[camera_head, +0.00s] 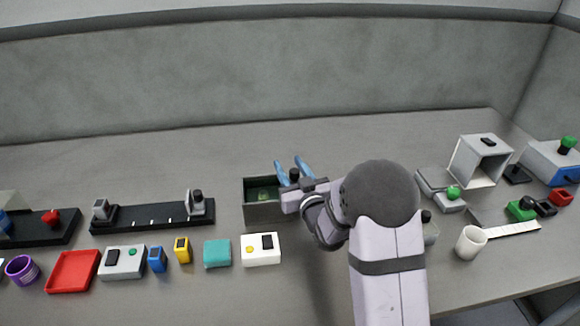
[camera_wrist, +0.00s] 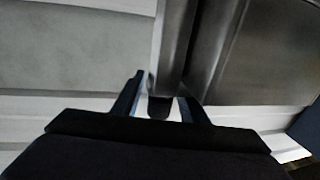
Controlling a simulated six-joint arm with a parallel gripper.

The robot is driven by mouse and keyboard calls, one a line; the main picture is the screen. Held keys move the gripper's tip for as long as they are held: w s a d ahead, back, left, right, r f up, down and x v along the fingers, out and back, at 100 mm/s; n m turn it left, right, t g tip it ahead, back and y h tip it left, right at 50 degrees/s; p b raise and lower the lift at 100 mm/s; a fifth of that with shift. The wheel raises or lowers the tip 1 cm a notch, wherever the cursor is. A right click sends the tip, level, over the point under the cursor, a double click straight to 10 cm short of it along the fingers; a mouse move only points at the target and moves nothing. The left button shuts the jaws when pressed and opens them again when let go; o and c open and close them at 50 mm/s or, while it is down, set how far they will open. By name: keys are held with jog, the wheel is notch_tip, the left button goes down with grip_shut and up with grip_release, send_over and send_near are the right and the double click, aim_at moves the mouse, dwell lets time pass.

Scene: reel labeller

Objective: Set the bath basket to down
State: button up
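A dark grey open-topped box (camera_head: 263,213), which looks like the bath, stands at the middle of the table with something green inside. The basket itself is not clearly made out. My gripper (camera_head: 291,167) is over the box's right end, with its blue fingers apart. A small dark knob (camera_head: 294,174) shows between the fingers. In the wrist view the fingers of my gripper (camera_wrist: 160,88) stand on either side of a dark rounded end (camera_wrist: 159,107), below a grey metal post (camera_wrist: 174,45). Light gaps show beside that end. My arm hides what lies right of the box.
A black rail (camera_head: 150,217) with grey end blocks is left of the box. A white cup (camera_head: 470,242) and an open grey housing (camera_head: 481,160) stand right. The back is clear.

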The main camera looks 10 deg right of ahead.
jog(key=shift+s, duration=0.1)
jog(key=s+d+b, duration=0.1)
jog(key=s, duration=0.6)
jog(key=shift+d+b, duration=0.2)
jog(key=shift+b, duration=0.2)
dwell(0.4)
